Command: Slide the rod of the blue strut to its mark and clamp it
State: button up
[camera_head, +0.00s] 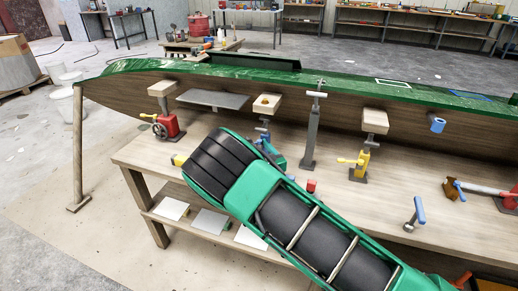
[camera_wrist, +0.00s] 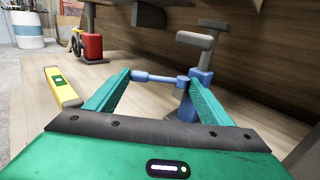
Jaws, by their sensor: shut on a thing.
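The blue strut (camera_head: 265,124) stands on the bench under the hull, partly hidden by my arm in the head view. In the wrist view, the blue strut (camera_wrist: 188,104) shows a blue body, a grey rod (camera_wrist: 206,58) rising from it and a pad at the top. Its blue clamp handle (camera_wrist: 160,78) sticks out to the left, lying between my fingers. In the head view my gripper (camera_head: 276,154) is mostly hidden behind the wrist. I cannot make out a mark on the rod.
A red strut (camera_head: 168,124), a grey post (camera_head: 310,135) and a yellow strut (camera_head: 362,160) stand along the bench. A yellow level (camera_wrist: 62,87) lies left of my gripper. The green-topped hull (camera_head: 230,85) hangs low over the bench.

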jog(key=shift+a+r, duration=0.2)
jog(key=shift+a, duration=0.3)
jog(key=o, duration=1.4)
jog(key=shift+c, duration=0.2)
jog(key=shift+d, duration=0.1)
jog(key=shift+w+d+r, duration=0.15)
jog(key=shift+d, duration=0.05)
